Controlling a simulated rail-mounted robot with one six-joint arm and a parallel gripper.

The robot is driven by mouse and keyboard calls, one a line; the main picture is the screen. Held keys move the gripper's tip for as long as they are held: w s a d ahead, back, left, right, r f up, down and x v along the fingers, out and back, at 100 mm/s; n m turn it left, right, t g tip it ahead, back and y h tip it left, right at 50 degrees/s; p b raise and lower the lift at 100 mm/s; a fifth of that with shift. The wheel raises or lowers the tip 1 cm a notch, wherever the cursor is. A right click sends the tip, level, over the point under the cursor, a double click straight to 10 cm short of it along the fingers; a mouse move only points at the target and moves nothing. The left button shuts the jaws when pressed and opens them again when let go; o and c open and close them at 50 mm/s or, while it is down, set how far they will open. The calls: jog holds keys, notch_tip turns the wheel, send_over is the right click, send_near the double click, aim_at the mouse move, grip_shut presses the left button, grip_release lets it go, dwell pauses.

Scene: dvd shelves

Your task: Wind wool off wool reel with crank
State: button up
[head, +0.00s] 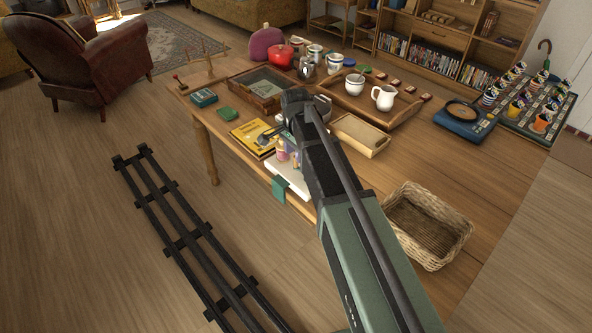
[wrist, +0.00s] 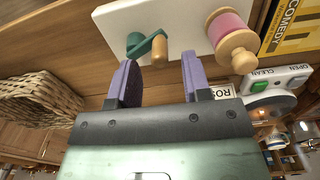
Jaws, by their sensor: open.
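A pale spool wound with pink wool (wrist: 228,32) and with wooden ends stands on a white board (wrist: 187,14) in the wrist view. A green crank arm (wrist: 137,47) with a wooden knob (wrist: 159,49) is on the same board, left of the spool. My gripper (wrist: 159,62) is open, its two purple fingers spread on either side of the knob in the picture; I cannot tell whether they touch it. In the head view, the white board (head: 297,185) lies at the table's near edge, partly hidden by my arm, with my gripper (head: 265,136) above it.
A yellow book (head: 247,141) lies left of the board, and a wicker basket (head: 428,226) stands to its right. A wooden tray (head: 360,137) and a larger tray with a white jug (head: 384,97) are behind my arm. Bare tabletop (head: 450,165) shows at the right.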

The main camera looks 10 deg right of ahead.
notch_tip(320, 180, down, 3)
jog(key=shift+b, duration=0.7)
jog(key=shift+r, duration=0.15)
grip_shut()
jog(key=shift+s, duration=0.1)
